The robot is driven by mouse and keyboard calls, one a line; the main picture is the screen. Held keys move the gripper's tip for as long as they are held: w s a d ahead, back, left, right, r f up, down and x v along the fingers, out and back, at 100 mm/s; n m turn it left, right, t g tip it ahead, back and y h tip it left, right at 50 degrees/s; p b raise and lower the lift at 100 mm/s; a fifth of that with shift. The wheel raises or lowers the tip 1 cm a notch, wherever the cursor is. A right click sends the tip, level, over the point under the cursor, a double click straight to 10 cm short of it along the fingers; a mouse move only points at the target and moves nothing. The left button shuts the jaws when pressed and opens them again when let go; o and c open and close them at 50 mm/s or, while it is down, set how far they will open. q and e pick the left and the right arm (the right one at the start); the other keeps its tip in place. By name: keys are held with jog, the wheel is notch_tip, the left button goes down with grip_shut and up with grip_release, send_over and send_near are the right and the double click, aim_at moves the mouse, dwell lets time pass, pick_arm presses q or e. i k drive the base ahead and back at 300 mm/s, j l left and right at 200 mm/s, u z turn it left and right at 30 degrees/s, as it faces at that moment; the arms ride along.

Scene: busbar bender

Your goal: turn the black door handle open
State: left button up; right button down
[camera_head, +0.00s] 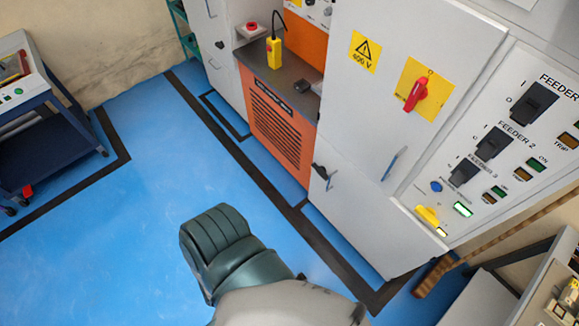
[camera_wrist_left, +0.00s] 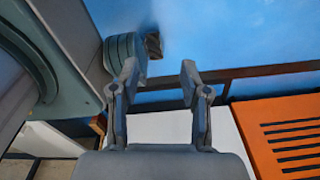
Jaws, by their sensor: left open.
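A small black door handle (camera_head: 321,171) sits on the lower white cabinet door (camera_head: 350,215), near its left edge beside the orange vented panel. In the head view neither gripper shows; only part of my own arm is at the bottom. In the left wrist view my left gripper (camera_wrist_left: 158,75) is open, with nothing between its fingers. Blue floor and a black floor line lie behind the fingers. The black handle cannot be made out in the wrist view, so its distance from the gripper cannot be told. My right gripper is not in view.
The orange vented panel (camera_head: 284,128) also shows in the left wrist view (camera_wrist_left: 285,130). A red rotary switch (camera_head: 416,94) and feeder switches (camera_head: 492,143) are on the cabinet front. A blue cart (camera_head: 50,150) stands at left. Blue floor (camera_head: 130,220) is clear between.

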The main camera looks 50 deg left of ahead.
aim_at(321, 170)
jog(key=u, duration=1.25)
